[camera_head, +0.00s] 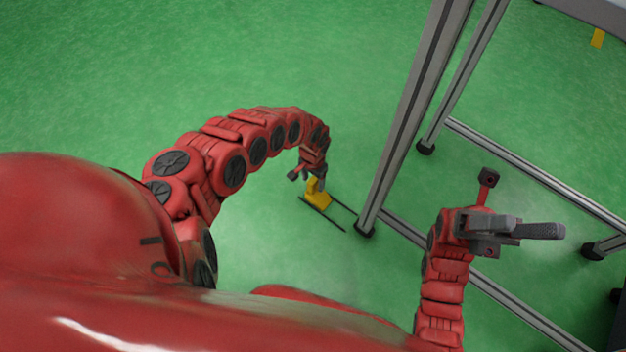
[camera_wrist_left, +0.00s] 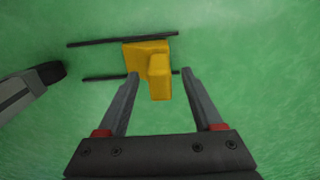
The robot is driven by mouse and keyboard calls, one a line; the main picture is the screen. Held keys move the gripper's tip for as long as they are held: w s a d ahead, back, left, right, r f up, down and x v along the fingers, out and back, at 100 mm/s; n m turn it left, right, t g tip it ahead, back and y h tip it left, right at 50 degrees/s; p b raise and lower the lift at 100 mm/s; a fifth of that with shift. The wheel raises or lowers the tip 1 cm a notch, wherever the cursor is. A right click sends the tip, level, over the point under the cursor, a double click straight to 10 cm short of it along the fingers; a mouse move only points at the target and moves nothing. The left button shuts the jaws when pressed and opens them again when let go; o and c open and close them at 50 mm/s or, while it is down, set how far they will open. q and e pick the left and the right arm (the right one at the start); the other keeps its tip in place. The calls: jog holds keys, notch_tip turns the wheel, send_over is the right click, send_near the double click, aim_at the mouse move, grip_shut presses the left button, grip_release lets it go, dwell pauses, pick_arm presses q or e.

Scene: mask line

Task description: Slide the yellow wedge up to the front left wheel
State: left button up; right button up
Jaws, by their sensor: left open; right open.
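The yellow wedge (camera_head: 319,199) sits on the green floor between two thin dark strips, just left of a frame leg with a black foot (camera_head: 364,230). In the left wrist view the wedge (camera_wrist_left: 148,57) has a raised block, and that foot (camera_wrist_left: 51,72) is at the left. My left gripper (camera_head: 312,178) is above the wedge; its open fingers (camera_wrist_left: 160,73) are on either side of the raised block, with no grip visible. I cannot tell whether they touch it. My right gripper (camera_head: 530,229) is open and empty, over the frame at right. No round wheel is plain to see.
A grey metal frame (camera_head: 412,105) stands on the right, with legs, low crossbars and several black feet. A grey tabletop edge (camera_head: 590,12) and a yellow piece (camera_head: 598,38) show at top right. The floor (camera_head: 120,75) at upper left is clear.

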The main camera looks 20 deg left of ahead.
pick_arm(q)
grip_shut()
dwell(0.3)
jog(key=shift+s+d+p, duration=0.3)
jog(key=shift+d+p, duration=0.05)
jog(key=shift+d, duration=0.45)
jog(key=shift+s+d+p, duration=0.3)
jog(key=shift+d, duration=0.55)
jog(key=shift+s+d+p, duration=0.3)
jog(key=shift+d+p, duration=0.05)
jog(key=shift+d, duration=0.45)
jog(key=shift+s+d+p, duration=0.2)
jog(key=shift+s+d, duration=0.1)
jog(key=shift+d, duration=0.5)
jog(key=shift+s+d+p, duration=0.25)
jog(key=shift+d, duration=0.5)
jog(key=shift+s+d+p, duration=0.2)
jog(key=shift+s+d, duration=0.1)
jog(key=shift+d, duration=0.5)
jog(key=shift+s+d, duration=0.2)
jog(key=shift+d, duration=0.3)
jog(key=shift+s+d, duration=0.15)
jog(key=shift+d, duration=0.35)
grip_release()
